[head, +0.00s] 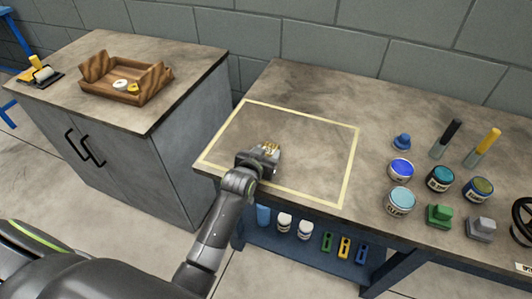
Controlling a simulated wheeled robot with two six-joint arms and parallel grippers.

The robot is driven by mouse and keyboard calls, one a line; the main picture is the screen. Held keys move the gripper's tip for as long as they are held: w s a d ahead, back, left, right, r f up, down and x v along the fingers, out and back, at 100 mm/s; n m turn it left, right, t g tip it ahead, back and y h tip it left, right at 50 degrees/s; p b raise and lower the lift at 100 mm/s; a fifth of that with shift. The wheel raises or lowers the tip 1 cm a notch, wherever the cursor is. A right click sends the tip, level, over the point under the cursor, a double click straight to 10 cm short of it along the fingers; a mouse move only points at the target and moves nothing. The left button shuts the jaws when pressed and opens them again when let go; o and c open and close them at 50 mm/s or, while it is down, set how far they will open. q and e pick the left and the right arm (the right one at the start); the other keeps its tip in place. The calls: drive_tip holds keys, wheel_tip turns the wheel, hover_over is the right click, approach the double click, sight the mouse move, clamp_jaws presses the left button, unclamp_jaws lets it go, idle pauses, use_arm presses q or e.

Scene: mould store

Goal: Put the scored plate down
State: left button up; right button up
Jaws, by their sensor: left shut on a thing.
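My left gripper (267,155) reaches in from below and is over the front part of the yellow-outlined area (352,165) on the workbench. It is shut on a small piece with yellowish marks, which appears to be the scored plate (271,147). The gripper hides most of the piece. I cannot tell whether it touches the bench top. The inside of the outline is otherwise bare. My right gripper is not in view.
A wooden tray (125,93) sits on the left cabinet (185,60). Bottles and clamps fill the shelf below.

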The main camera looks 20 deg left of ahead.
use_arm(q)
drive_tip(key=shift+f, duration=0.1)
drive_tip(key=o, duration=1.3)
